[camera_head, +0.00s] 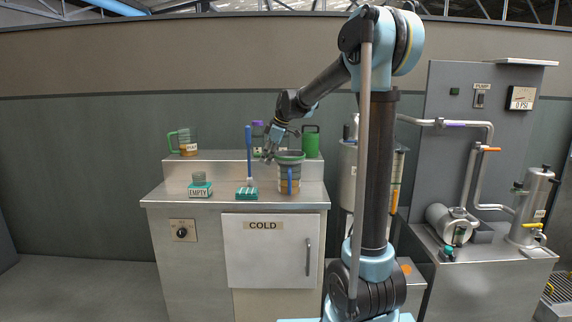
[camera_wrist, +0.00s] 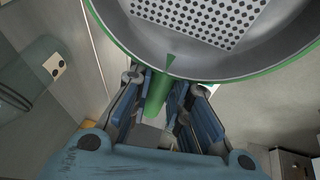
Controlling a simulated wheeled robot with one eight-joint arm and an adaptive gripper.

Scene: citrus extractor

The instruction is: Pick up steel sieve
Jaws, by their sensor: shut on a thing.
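The steel sieve (camera_wrist: 190,60) fills the top of the wrist view as a round metal bowl with a perforated bottom and green rim. Its green handle (camera_wrist: 157,95) runs down between my gripper's fingers. My gripper (camera_wrist: 165,87) is shut on this handle. In the head view the sieve's green rim (camera_head: 290,155) shows at the top of a grey and orange jug (camera_head: 284,180) with a blue handle. My gripper (camera_head: 268,152) is at its left edge. I cannot tell whether the sieve touches the jug.
A blue-handled brush (camera_head: 249,160) stands left of the jug on the steel counter (camera_head: 220,202). A jar with an EMPTY label (camera_head: 200,186) is farther left. A green-handled jug (camera_head: 187,142), a purple-lidded container (camera_head: 257,130) and a green can (camera_head: 311,143) stand on the raised shelf behind.

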